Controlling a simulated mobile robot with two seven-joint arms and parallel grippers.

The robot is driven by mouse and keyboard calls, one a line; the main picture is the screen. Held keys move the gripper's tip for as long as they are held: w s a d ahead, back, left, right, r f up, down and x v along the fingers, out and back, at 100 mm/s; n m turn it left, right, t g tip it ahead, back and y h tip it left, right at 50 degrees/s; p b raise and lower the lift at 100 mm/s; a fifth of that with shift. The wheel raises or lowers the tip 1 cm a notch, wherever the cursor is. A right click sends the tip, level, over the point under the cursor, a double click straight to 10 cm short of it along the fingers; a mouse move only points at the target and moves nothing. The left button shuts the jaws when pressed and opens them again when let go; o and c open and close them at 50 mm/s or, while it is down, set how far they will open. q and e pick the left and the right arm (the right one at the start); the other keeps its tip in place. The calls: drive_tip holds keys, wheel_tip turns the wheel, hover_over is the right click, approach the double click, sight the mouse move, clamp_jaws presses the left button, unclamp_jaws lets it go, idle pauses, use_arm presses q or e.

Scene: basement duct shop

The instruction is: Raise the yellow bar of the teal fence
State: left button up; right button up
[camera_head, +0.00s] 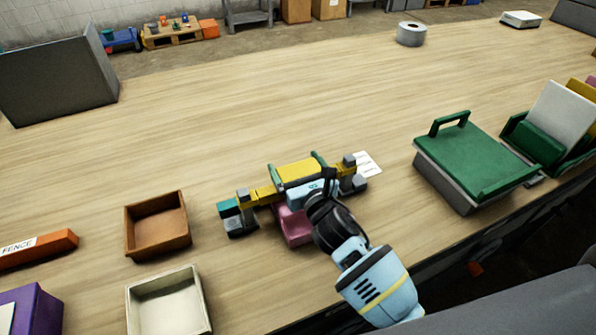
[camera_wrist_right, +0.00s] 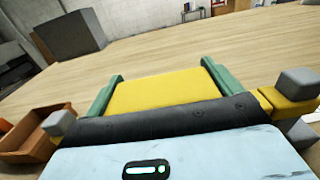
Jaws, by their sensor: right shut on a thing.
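The teal fence (camera_head: 229,208) stands near the middle of the table, with a teal block at its left end and grey posts. Its yellow bar (camera_head: 262,196) runs between the posts; it also shows in the right wrist view (camera_wrist_right: 285,102). My right gripper (camera_head: 297,166) is over the middle of the fence. Its two green fingers (camera_wrist_right: 161,82) are shut on the wide yellow middle part of the bar. The gripper body hides part of the fence, and I cannot tell how high the bar sits. My left gripper is not in view.
A pink block (camera_head: 293,226) is under the bar. A white card (camera_head: 368,164) lies behind the fence's right end. A brown tray (camera_head: 157,245) and a cream tray (camera_head: 168,300) stand left. A green-topped device (camera_head: 475,152) stands right. The table behind is largely clear.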

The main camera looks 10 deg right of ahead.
wheel_tip(320, 180, up, 2)
drive_tip(key=shift+w+r, duration=0.1)
drive_tip(key=o, duration=1.1)
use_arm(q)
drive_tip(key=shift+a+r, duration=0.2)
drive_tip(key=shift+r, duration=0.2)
use_arm(e)
drive_tip(key=shift+f, duration=0.2)
drive_tip(key=shift+f, duration=0.1)
drive_tip(key=shift+s, duration=0.35)
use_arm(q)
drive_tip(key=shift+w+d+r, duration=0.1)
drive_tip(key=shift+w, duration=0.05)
use_arm(e)
drive_tip(key=s+d, duration=0.1)
drive_tip(key=s, duration=0.6)
drive_tip(key=shift+d, duration=0.25)
drive_tip(key=shift+s, duration=0.1)
